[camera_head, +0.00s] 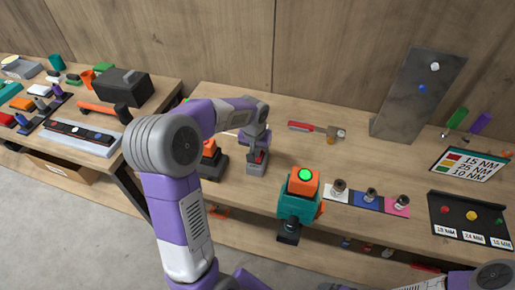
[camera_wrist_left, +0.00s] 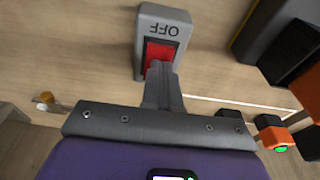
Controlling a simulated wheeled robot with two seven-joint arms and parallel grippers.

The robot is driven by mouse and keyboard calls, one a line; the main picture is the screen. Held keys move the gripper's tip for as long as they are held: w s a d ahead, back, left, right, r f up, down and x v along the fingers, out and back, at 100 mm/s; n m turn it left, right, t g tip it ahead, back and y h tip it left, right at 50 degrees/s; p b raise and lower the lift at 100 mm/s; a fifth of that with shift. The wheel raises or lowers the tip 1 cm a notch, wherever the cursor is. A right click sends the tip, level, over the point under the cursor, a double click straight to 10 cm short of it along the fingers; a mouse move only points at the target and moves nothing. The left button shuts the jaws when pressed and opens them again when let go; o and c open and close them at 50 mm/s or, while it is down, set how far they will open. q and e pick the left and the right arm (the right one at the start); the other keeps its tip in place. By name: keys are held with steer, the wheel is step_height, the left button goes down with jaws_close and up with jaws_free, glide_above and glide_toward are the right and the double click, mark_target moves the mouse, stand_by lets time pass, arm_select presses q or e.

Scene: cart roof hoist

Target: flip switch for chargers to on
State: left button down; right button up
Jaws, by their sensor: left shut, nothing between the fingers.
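The switch is a small grey box (camera_wrist_left: 178,15) with a red rocker (camera_wrist_left: 158,52), and the word OFF shows upside down on it in the left wrist view. In the head view the grey switch box (camera_head: 257,169) sits on the workbench, partly hidden under my left gripper (camera_head: 259,152). The fingers of my left gripper (camera_wrist_left: 160,72) are shut with nothing between them. Their tips overlap the near part of the red rocker; I cannot tell whether they press it. My right gripper is not in view.
Black-and-orange units (camera_head: 212,160) stand just left of the switch. A teal-and-orange tool with a green light (camera_head: 303,177) stands to the right. Sockets on coloured mats (camera_head: 368,201) and a grey slanted panel (camera_head: 415,95) lie farther right.

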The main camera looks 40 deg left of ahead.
arm_select(q)
steer(key=shift+s+f+g, duration=0.3)
steer(key=shift+s+f, duration=0.05)
steer(key=shift+f, duration=0.15)
steer(key=shift+r+p, duration=0.35)
steer(key=shift+r, duration=0.1)
steer(key=r+p, duration=0.2)
steer(key=r, duration=0.3)
steer(key=shift+s+d+p, duration=0.2)
steer(key=shift+s+p, duration=0.15)
steer(key=shift+p, duration=0.05)
step_height(320, 180, up, 8)
steer(key=s+d+p, duration=0.1)
steer(key=s, duration=0.1)
steer(key=shift+s+r, duration=0.2)
steer(key=shift+s, duration=0.05)
steer(key=t+b, duration=0.1)
steer(key=b, duration=0.3)
steer(key=shift+w+r+t+y, duration=0.15)
steer(key=shift+w+t+y, duration=0.15)
steer(key=shift+w+t, duration=0.1)
